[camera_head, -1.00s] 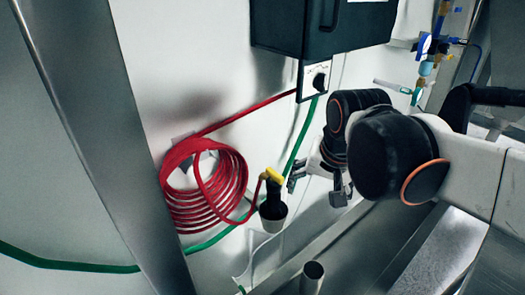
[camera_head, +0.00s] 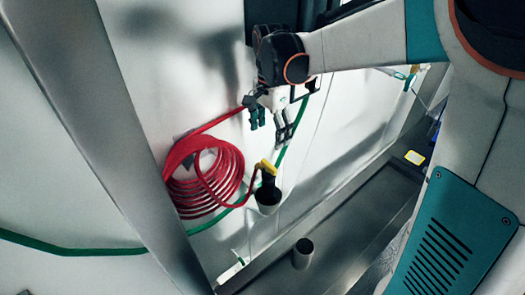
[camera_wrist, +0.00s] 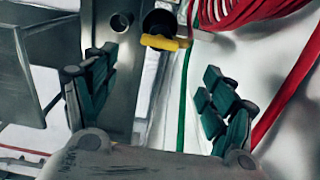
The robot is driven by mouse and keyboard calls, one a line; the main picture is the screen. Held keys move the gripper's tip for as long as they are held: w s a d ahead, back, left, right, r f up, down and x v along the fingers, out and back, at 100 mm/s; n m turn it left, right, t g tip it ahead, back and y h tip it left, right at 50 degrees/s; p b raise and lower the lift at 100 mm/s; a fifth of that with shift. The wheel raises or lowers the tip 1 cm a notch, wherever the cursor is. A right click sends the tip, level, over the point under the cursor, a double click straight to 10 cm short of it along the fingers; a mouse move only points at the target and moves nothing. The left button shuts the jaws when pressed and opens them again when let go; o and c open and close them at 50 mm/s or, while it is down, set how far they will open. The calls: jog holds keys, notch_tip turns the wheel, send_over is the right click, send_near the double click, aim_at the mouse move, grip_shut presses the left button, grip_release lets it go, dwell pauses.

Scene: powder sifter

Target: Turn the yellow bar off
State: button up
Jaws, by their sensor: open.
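The yellow bar (camera_head: 266,167) is a short handle on top of a black fitting (camera_head: 268,190) that sits in a grey cup-like holder, right of the red coiled hose. The bar also shows in the wrist view (camera_wrist: 165,42), at the top centre, lying nearly level across the picture. My gripper (camera_head: 271,128) is above the bar in the head view and apart from it. In the wrist view my gripper (camera_wrist: 155,98) has its two dark green fingers wide apart with nothing between them, and the bar lies beyond the fingertips.
The red coiled hose (camera_head: 208,178) hangs on the white wall beside the bar. A green hose (camera_head: 281,153) runs behind the fitting. A metal tube (camera_head: 302,253) stands in the steel trough below. A steel post (camera_head: 100,130) crosses the left foreground.

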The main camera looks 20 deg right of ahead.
aim_at(269, 164)
notch_tip(269, 164, down, 12)
jog(key=shift+b, duration=0.45)
jog(key=shift+c, duration=0.3)
jog(key=c, duration=1)
